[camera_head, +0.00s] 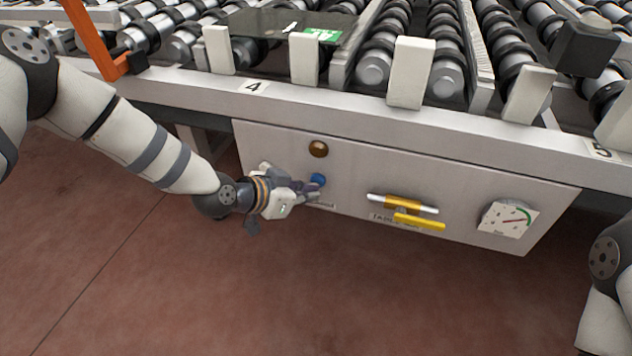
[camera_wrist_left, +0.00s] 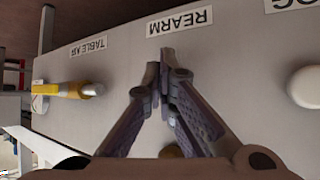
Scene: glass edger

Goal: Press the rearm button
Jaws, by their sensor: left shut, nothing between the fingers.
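The blue button (camera_head: 317,180) sits on the grey front panel (camera_head: 460,190) in the head view, below a round amber lamp (camera_head: 318,149). In the left wrist view, turned upside down, the REARM label (camera_wrist_left: 180,20) shows just beyond my fingertips. The blue button does not show there, and my fingers cover the spot near the label. My left gripper (camera_head: 306,190) is shut and empty, with its tips right at the blue button in the head view; it also shows in the left wrist view (camera_wrist_left: 162,70). I cannot tell whether they touch the button. My right gripper is out of view.
To the right on the panel are a yellow-handled valve (camera_head: 405,205), by the TABLE AIR label (camera_wrist_left: 88,46), and a dial gauge (camera_head: 508,218). A white knob (camera_wrist_left: 306,87) is near the gripper. The roller table (camera_head: 330,98) overhangs the panel. The floor (camera_head: 250,300) in front is clear.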

